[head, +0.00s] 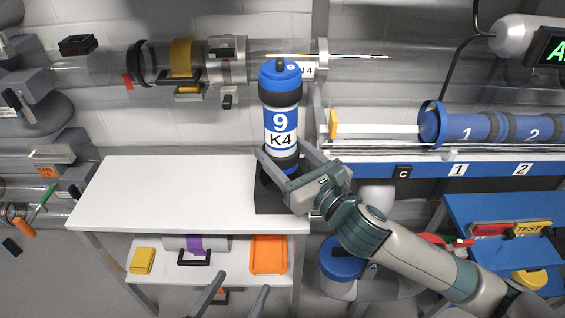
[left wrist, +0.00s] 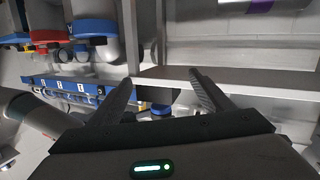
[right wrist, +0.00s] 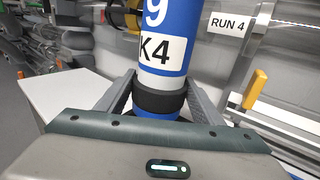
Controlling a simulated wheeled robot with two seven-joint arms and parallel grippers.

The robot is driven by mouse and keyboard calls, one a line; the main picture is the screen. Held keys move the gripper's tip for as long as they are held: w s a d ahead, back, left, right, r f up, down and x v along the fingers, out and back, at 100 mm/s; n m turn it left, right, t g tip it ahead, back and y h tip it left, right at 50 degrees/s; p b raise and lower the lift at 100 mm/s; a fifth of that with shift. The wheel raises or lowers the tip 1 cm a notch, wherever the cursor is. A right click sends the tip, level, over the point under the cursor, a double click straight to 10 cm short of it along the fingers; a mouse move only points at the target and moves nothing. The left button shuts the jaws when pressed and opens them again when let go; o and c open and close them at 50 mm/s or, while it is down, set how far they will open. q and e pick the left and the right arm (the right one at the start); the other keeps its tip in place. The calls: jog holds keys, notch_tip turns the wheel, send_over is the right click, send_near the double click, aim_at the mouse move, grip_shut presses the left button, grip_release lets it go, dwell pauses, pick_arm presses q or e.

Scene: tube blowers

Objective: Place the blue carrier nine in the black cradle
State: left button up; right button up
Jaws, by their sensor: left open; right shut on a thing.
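The blue carrier nine (head: 281,113) is upright, with a blue cap, a white "9" and a "K4" label. My right gripper (head: 284,166) is shut around its lower black band. The right wrist view shows the carrier (right wrist: 165,50) between the two fingers (right wrist: 161,93). The black cradle (head: 268,200) is at the right end of the white tabletop, directly below and behind the carrier. My gripper and the carrier hide part of it, and I cannot tell whether the carrier's foot touches it. My left gripper (head: 239,288) is open and empty, low in front of the table; its fingers (left wrist: 165,84) are apart.
The white tabletop (head: 165,190) is clear left of the cradle. A lower shelf holds a yellow block (head: 143,260) and an orange tray (head: 268,255). A clear tube (head: 110,68) runs behind. A blue rack with carriers (head: 465,128) is at right.

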notch_tip(320, 180, down, 3)
jog(key=shift+r+b, duration=0.2)
jog(key=shift+b, duration=0.25)
pick_arm(q)
jog(key=shift+s+d+r+t+h, duration=0.15)
jog(key=shift+r+t, duration=0.3)
jog(key=shift+r, duration=0.3)
jog(key=shift+w+d+r+t+h, duration=0.1)
jog(key=shift+d+r+t+h, duration=0.1)
jog(key=shift+r+t, duration=0.35)
jog(key=shift+s+d+r+t+h, duration=0.15)
jog(key=shift+r+t, duration=0.15)
jog(key=shift+r, duration=0.6)
pick_arm(e)
jog(key=shift+f, duration=0.3)
pick_arm(q)
jog(key=shift+w, duration=0.1)
pick_arm(e)
jog(key=shift+f, duration=0.6)
jog(key=o, duration=1.2)
jog(key=shift+r, duration=0.1)
